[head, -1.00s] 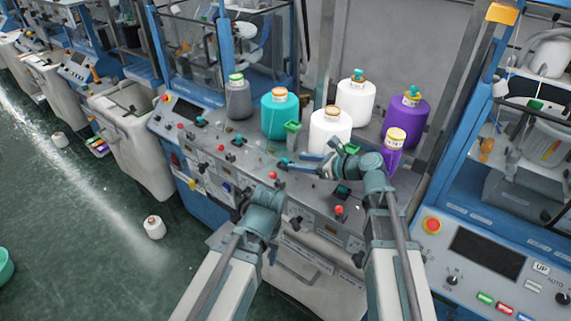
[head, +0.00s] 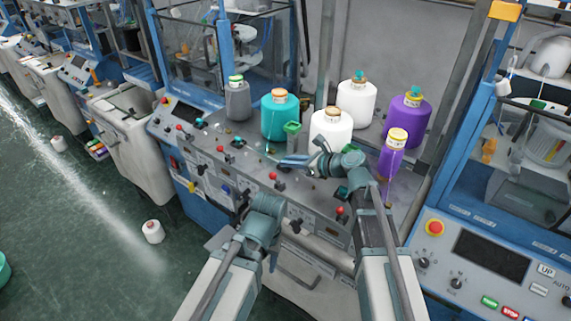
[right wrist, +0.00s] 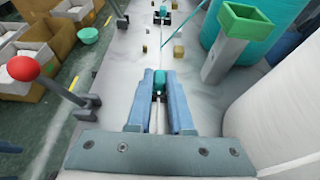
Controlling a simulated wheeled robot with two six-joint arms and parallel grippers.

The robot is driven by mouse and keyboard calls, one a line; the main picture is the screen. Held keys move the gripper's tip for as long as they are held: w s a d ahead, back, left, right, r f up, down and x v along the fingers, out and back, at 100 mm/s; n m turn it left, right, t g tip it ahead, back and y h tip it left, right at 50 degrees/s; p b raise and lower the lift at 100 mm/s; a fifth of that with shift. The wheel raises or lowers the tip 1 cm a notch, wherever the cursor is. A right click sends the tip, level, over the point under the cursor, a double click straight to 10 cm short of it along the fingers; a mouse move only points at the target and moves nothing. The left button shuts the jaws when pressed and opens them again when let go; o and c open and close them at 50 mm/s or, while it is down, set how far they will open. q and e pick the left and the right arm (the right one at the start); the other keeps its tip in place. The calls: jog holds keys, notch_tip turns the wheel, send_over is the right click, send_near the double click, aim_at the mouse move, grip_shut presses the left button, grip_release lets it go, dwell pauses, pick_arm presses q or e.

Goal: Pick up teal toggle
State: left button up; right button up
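The teal toggle (right wrist: 158,79) shows in the right wrist view, between the tips of my right gripper (right wrist: 160,98). The blue fingers are close together, with one on each side of it and no clear gap. In the head view my right gripper (head: 283,162) reaches left over the machine's control panel, and its fingers largely hide the toggle. My left arm's wrist (head: 262,218) is low in front of the panel. Its fingertips are not clear, so I cannot tell their state.
A teal cone (head: 279,117), a white cone (head: 331,134) and other yarn cones stand behind the panel. A green-topped post (right wrist: 240,30) is close to the right of the fingers. A red-knobbed lever (right wrist: 25,68) stands to the left. Another teal toggle (right wrist: 162,12) is farther ahead.

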grip_shut()
notch_tip(320, 180, up, 10)
jog(key=p, duration=1)
notch_tip(320, 180, up, 3)
jog(key=m+t+h+p, duration=0.2)
jog(key=m+p, duration=0.1)
jog(key=shift+s+a+t, duration=0.15)
jog(key=shift+t, duration=0.15)
